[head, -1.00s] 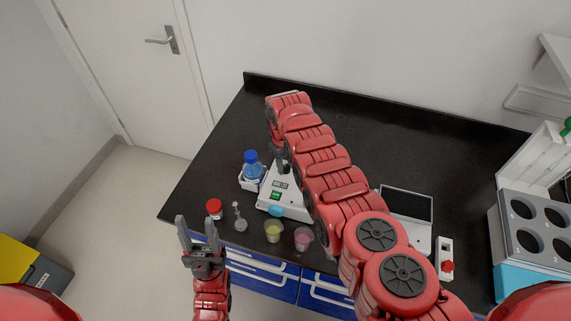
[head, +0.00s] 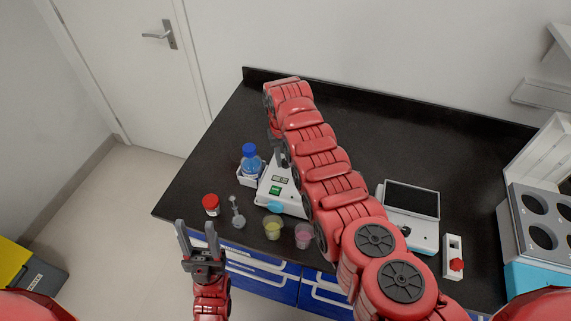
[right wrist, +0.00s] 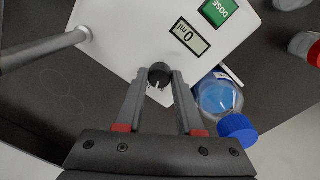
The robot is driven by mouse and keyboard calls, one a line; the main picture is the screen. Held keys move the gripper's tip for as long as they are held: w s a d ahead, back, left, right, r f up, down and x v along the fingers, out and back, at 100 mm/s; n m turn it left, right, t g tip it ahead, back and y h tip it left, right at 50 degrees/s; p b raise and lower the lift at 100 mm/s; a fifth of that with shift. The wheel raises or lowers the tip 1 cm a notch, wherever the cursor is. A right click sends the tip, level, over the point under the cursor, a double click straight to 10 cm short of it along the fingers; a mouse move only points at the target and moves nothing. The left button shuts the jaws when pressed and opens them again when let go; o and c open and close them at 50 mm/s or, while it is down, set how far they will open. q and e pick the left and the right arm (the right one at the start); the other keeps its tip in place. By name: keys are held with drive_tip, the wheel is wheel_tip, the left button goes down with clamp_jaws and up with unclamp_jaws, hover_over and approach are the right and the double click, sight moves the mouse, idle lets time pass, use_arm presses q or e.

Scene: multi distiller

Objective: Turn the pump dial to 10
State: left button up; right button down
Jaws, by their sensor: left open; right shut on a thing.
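The pump (head: 283,193) is a white box on the black bench, with a green DOSE button (right wrist: 219,11) and a small display (right wrist: 189,37) that seems to read 0 ml. Its dial (right wrist: 158,74) is a small dark round knob with a white mark. My right gripper (right wrist: 159,77) is shut on the dial, one finger at each side of it. In the head view my right arm hides the dial and most of that gripper. My left gripper (head: 196,224) is open and empty, in front of the bench's near left edge.
A blue-capped bottle (head: 250,160) stands beside the pump, and a red-capped jar (head: 211,204) sits near the left edge. Beakers with yellow (head: 272,227) and pink (head: 303,235) liquid stand in front. A balance-like device (head: 411,215) is at right.

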drive_tip(key=m+b, duration=0.3)
drive_tip(key=b, duration=0.1)
drive_tip(key=shift+f, duration=0.2)
drive_tip(key=shift+r+m+b, duration=0.2)
drive_tip(key=shift+m+b, duration=0.5)
drive_tip(key=c, duration=0.5)
unclamp_jaws()
drive_tip(key=shift+c, duration=0.2)
